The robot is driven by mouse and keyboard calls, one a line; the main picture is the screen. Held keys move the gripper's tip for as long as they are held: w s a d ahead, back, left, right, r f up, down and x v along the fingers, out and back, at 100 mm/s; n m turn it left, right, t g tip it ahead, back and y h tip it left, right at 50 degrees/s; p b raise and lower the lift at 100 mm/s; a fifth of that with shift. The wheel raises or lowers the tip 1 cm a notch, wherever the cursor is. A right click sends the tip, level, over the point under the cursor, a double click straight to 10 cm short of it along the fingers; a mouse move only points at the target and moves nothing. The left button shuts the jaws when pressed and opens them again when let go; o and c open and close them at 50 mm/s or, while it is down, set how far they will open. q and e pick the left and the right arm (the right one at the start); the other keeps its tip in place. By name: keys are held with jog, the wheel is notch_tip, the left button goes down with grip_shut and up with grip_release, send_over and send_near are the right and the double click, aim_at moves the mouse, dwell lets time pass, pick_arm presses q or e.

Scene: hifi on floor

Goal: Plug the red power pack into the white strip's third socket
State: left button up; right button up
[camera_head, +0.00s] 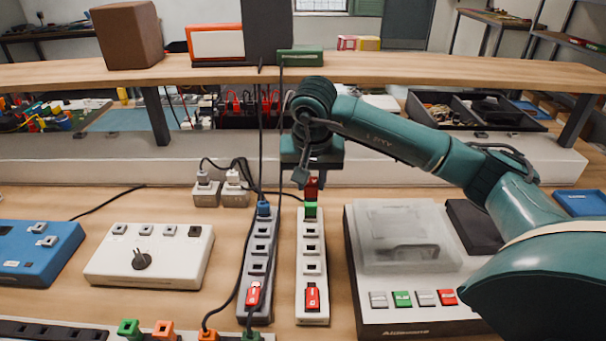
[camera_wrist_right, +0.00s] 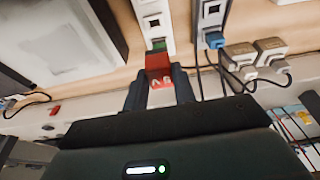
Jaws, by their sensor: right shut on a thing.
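The white strip (camera_head: 301,280) lies lengthwise on the bench. A green plug (camera_head: 310,210) sits at its far end and a red plug (camera_head: 312,298) at its near end; three empty sockets show between them. My right gripper (camera_head: 311,178) is at the strip's far end, shut on the red power pack (camera_head: 312,190). In the right wrist view the pack (camera_wrist_right: 158,64) is between the two fingers (camera_wrist_right: 159,92), right beside the green plug (camera_wrist_right: 159,45). Whether pack and green plug touch, and the pack's prongs, cannot be made out. My left gripper is out of view.
A grey strip (camera_head: 246,272) with blue and red plugs runs close on the left, with black cables beside it. Two grey adapters (camera_head: 220,192) stand behind. A white device (camera_head: 362,290) is close on the right. A raised wooden shelf (camera_head: 400,78) crosses behind.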

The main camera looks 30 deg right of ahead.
aim_at(311, 201)
jog(key=shift+s+f, duration=0.15)
jog(key=shift+f, duration=0.15)
jog(key=shift+f+b, duration=0.3)
jog(key=shift+b, duration=0.15)
notch_tip(311, 201, down, 2)
jog(key=shift+f+b, duration=0.25)
jog(key=shift+b, duration=0.6)
notch_tip(311, 201, down, 3)
jog(key=shift+f+b, duration=0.1)
jog(key=shift+b, duration=0.95)
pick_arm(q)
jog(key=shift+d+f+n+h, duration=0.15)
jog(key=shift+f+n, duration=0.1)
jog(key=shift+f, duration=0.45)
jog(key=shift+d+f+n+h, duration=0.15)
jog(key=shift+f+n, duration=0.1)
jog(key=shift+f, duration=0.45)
pick_arm(e)
jog(key=shift+f, duration=0.4)
pick_arm(q)
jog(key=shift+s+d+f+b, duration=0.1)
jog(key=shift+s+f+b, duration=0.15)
jog(key=shift+b, duration=0.05)
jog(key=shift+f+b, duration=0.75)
pick_arm(e)
jog(key=shift+f, duration=0.85)
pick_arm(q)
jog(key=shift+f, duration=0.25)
pick_arm(e)
jog(key=shift+f, duration=0.1)
